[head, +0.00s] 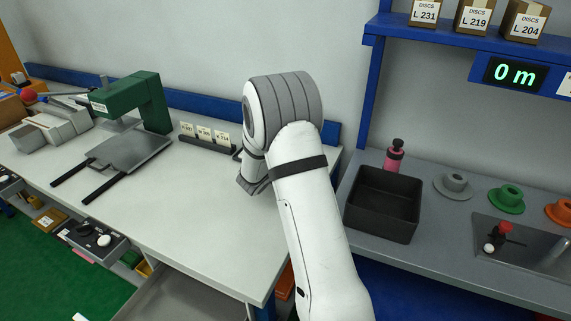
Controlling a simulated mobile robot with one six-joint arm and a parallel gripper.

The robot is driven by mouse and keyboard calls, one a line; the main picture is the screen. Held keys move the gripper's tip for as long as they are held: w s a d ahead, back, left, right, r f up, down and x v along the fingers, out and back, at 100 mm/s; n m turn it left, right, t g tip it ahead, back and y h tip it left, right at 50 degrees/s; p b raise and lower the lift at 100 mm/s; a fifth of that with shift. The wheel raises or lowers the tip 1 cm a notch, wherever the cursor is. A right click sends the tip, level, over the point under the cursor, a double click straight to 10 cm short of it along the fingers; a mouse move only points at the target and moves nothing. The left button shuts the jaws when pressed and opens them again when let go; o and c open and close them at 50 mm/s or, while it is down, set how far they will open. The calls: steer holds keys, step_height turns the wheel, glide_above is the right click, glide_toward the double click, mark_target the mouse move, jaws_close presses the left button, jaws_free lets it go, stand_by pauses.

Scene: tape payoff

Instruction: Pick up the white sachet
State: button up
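I cannot clearly make out a white sachet in the head view. A small white piece (80,317) lies on the green floor at the bottom left edge, cut off by the frame; I cannot tell what it is. My gripper (246,187) is at the end of my white arm, low over the right part of the white table (190,220). My wrist hides most of it, so its fingers and anything between them cannot be made out.
A green press (150,100) stands on the table behind a grey plate. A dark rack (205,146) holds white cards. To the right, a black bin (384,203), a pink bottle (394,156) and coloured discs stand on a grey counter. The table's front middle is clear.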

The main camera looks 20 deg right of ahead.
steer(key=shift+w+d+f, duration=0.1)
steer(key=shift+w+d, duration=0.1)
steer(key=shift+d, duration=0.05)
steer(key=shift+c, duration=0.3)
steer(key=c, duration=0.7)
